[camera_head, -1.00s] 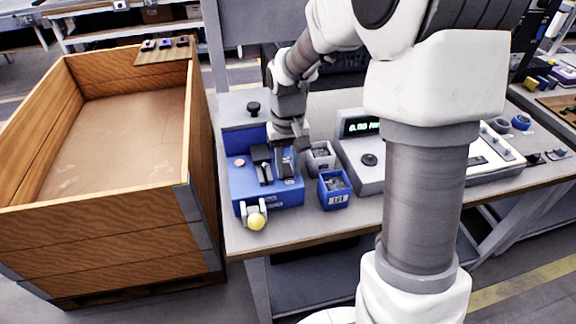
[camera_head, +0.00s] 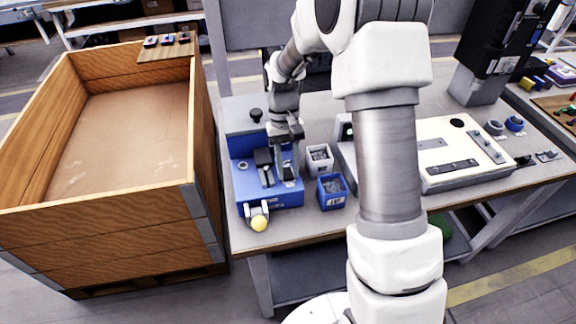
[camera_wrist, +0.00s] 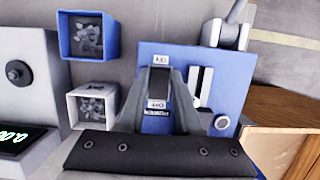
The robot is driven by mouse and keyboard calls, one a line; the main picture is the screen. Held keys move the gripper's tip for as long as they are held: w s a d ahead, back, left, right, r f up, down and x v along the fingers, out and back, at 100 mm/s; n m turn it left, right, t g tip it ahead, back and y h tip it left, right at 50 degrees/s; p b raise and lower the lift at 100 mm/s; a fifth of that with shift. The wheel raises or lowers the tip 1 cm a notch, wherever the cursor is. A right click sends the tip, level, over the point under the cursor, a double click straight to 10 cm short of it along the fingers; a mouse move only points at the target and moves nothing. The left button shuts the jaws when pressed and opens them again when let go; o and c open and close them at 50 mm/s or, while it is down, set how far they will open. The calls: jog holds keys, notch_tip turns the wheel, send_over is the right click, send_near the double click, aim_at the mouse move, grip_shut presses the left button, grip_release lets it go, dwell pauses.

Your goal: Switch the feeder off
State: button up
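My gripper (camera_head: 286,172) points down over the feeder's right part. In the wrist view my gripper (camera_wrist: 160,85) has its two fingers apart, with small labels (camera_wrist: 157,104) on the feeder showing between them. I see nothing held. The fingers partly hide that area, and I cannot tell the switch's position. A round button (camera_wrist: 222,122) sits beside the slot.
A white bin (camera_head: 319,158) and a blue bin (camera_head: 332,192) with small parts stand right of the feeder. A large wooden crate (camera_head: 110,230) stands left of the table. A white console (camera_head: 450,150) lies right, partly behind my arm.

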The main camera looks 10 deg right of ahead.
jog(key=shift+o, duration=0.7)
jog(key=p+v, duration=0.2)
jog(key=v, duration=1.5)
jog(key=shift+r, duration=0.25)
